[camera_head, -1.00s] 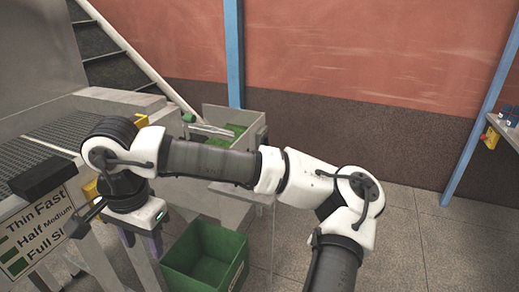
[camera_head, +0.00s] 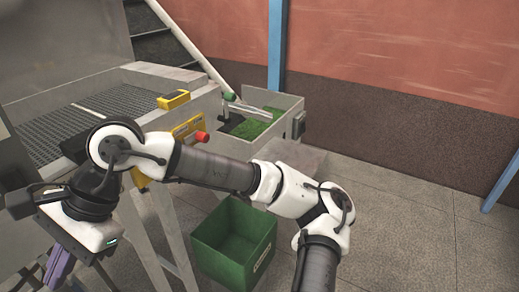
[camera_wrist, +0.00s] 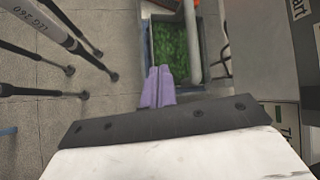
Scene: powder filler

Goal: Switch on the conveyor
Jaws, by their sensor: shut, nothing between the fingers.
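The conveyor (camera_head: 62,132), a grey mesh belt in a metal frame, is at the left in the head view. A yellow panel (camera_head: 187,129) with a red knob or button (camera_head: 201,137) is on its near side, partly hidden behind my arm. A small yellow box (camera_head: 173,99) sits on the frame's edge. My gripper (camera_head: 58,266) is at the lower left, its purple fingers pointing down, apart from the panel. In the wrist view the fingers (camera_wrist: 159,86) are together with nothing between them. Which control is the conveyor's switch cannot be told.
A metal bin (camera_head: 292,105) with green material stands beyond the conveyor. A green crate (camera_head: 230,243) stands on the floor near the frame's legs. The floor at the right is clear.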

